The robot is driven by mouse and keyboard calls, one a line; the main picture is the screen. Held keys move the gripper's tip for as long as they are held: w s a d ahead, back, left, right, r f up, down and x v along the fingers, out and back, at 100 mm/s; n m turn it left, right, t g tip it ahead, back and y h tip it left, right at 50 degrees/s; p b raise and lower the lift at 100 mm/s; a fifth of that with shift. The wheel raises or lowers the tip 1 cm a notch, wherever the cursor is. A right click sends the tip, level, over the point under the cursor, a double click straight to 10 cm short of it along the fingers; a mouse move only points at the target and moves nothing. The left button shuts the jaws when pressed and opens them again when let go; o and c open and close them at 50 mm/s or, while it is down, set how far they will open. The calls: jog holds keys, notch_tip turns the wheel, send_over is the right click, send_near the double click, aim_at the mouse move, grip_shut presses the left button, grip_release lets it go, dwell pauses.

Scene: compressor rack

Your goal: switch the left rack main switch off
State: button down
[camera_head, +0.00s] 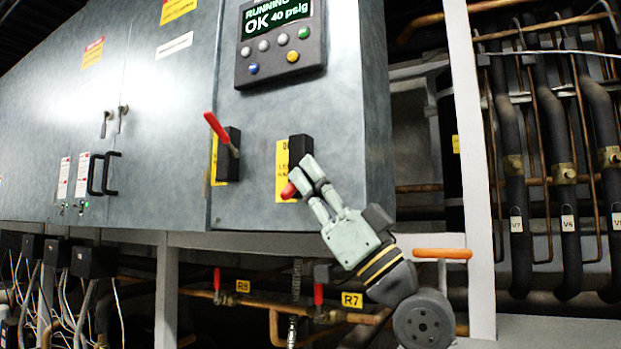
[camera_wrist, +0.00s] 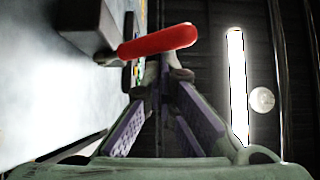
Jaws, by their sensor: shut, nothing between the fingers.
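Two rotary switches with red handles sit on the grey cabinet front. The right switch (camera_head: 300,148) has a black body and a yellow label (camera_head: 282,172) partly reading "LE" and "RA". Its red handle (camera_head: 288,191) points down and is partly hidden behind my fingers. My gripper (camera_head: 301,176) is shut and empty, at this handle. In the wrist view the red handle (camera_wrist: 160,42) crosses just beyond my fingertips (camera_wrist: 163,76); I cannot tell if they touch. The left switch (camera_head: 232,155) has its red handle (camera_head: 217,129) tilted up and left; its label is mostly hidden.
A display panel (camera_head: 280,42) reading "RUNNING OK 40 psig" is above the switches. Copper pipes with red valve levers (camera_head: 318,292) run below the cabinet. A white post (camera_head: 470,160) and dark vertical pipes (camera_head: 560,170) stand to the right.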

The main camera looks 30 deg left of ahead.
jog(key=v, duration=1.2)
